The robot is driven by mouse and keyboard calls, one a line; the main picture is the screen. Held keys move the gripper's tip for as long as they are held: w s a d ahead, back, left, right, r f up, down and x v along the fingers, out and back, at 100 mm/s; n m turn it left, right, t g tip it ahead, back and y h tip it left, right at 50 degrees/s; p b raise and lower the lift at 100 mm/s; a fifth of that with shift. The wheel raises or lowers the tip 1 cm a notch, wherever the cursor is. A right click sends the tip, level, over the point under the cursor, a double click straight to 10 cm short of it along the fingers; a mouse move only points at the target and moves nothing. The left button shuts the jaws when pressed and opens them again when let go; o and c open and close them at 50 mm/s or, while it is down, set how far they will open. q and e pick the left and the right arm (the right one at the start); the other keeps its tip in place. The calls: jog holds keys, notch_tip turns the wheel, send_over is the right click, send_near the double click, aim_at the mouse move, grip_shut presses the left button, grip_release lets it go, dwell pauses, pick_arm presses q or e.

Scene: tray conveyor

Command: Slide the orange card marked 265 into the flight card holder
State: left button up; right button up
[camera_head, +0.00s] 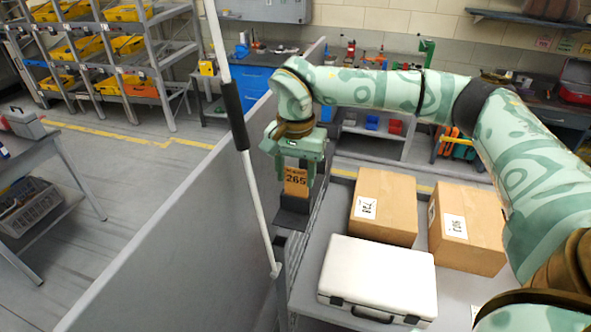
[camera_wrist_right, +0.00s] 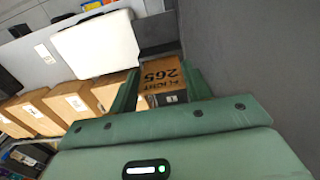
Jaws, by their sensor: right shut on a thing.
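The orange card marked 265 (camera_head: 296,186) is upright between the fingers of my right gripper (camera_head: 296,178), which is shut on it. Below the card is a dark grey card holder (camera_head: 292,217) on the cart's left edge. In the right wrist view the card (camera_wrist_right: 162,76) shows "FLIGHT 265" upside down between the two green fingers, and its far edge meets the dark holder (camera_wrist_right: 160,50). I cannot tell whether the card's edge is inside the holder or just in front of it. My left gripper is not in view.
A white case (camera_head: 378,275) and two cardboard boxes (camera_head: 385,200) (camera_head: 467,228) stand on the grey surface right of the holder. A white pole (camera_head: 257,200) with a black sleeve rises close to the left. A grey partition (camera_head: 185,225) runs along the left.

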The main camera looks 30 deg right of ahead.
jog(key=shift+f+b, duration=0.5)
jog(key=shift+f, duration=0.9)
jog(key=o, duration=1)
notch_tip(320, 180, up, 16)
jog(key=shift+r, duration=0.15)
